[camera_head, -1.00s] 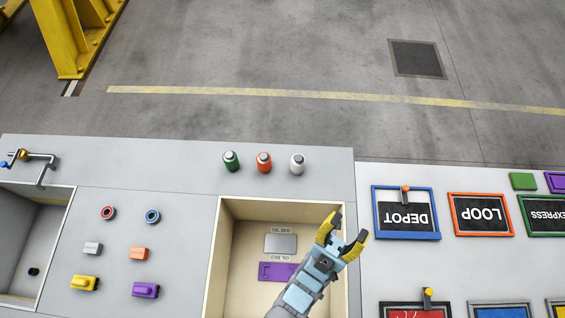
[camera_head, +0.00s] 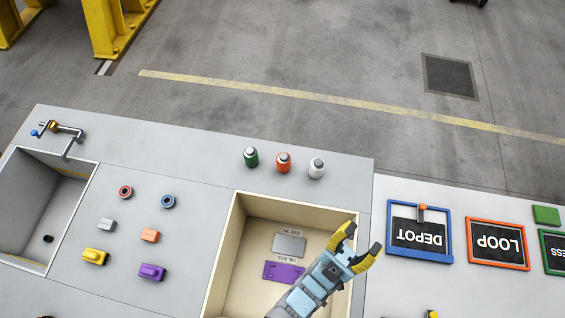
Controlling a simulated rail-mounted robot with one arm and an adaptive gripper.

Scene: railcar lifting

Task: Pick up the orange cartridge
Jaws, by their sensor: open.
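The orange cartridge (camera_head: 283,163) is a small upright cylinder with a grey cap. It stands on the grey worktop behind the beige bin, between a green cartridge (camera_head: 251,157) and a white cartridge (camera_head: 317,168). My gripper (camera_head: 359,242) has yellow fingers and is open and empty. It is over the right side of the beige bin, to the right of the orange cartridge and nearer the picture's bottom. The gripper and the cartridge are clearly apart.
The beige bin (camera_head: 232,222) holds a grey plate (camera_head: 289,245) and a purple plate (camera_head: 283,272). Small coloured blocks and rings lie left, including an orange block (camera_head: 150,236). A sink (camera_head: 24,178) with a tap is far left. Framed signs (camera_head: 419,258) lie right.

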